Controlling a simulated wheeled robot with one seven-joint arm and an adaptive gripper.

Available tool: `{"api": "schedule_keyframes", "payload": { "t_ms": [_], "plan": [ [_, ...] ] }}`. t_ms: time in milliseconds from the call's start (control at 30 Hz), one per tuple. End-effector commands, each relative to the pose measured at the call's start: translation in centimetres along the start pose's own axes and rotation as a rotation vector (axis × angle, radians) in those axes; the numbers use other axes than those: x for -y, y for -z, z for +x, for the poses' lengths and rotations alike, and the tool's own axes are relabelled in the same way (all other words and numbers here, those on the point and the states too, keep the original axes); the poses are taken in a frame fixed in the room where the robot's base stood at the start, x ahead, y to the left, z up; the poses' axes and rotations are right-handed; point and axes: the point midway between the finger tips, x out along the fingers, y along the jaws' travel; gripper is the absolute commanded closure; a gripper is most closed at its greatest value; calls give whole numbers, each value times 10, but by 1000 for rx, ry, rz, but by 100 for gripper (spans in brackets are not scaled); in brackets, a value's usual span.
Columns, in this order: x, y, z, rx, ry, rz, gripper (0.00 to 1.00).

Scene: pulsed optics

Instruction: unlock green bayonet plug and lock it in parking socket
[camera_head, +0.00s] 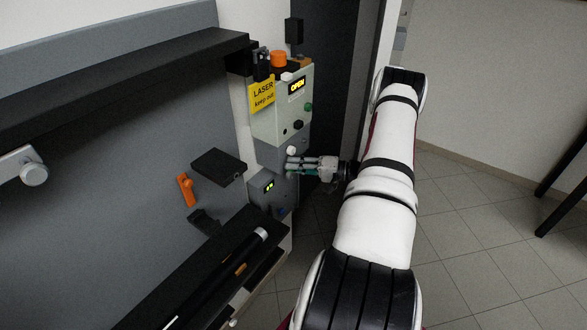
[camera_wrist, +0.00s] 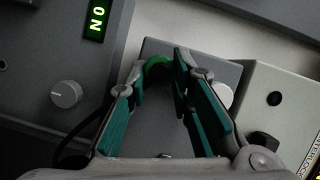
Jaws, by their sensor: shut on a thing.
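The green plug (camera_wrist: 157,65) shows as a green curved top between the fingertips in the wrist view, against a dark grey box (camera_wrist: 205,66). My gripper (camera_wrist: 161,78) is shut on it, with a teal-padded finger on each side. In the head view my gripper (camera_head: 296,167) reaches in from the right to the front of the grey box (camera_head: 275,153); the plug cannot be made out there. The plug's far end and any socket under it are hidden. I cannot tell whether it is locked, and I cannot single out the parking socket.
A pale round knob (camera_wrist: 225,95) sits close to the right finger. A box with a lit green display (camera_wrist: 96,18) and a grey knob (camera_wrist: 66,94) is at left. The laser panel (camera_head: 290,122), with an OPEN display, stands above. Open floor (camera_head: 465,230) lies right.

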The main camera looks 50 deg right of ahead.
Motion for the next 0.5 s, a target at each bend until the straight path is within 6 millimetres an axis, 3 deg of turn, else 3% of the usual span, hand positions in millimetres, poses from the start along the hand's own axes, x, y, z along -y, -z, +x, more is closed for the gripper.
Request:
{"api": "schedule_keyframes", "payload": {
  "t_ms": [367, 400, 500],
  "plan": [
    [1, 1, 1, -2, 57, 130, 100],
    [1, 1, 1, -2, 56, 130, 77],
    [0, 0, 1, -2, 55, 129, 56]
  ]
}}
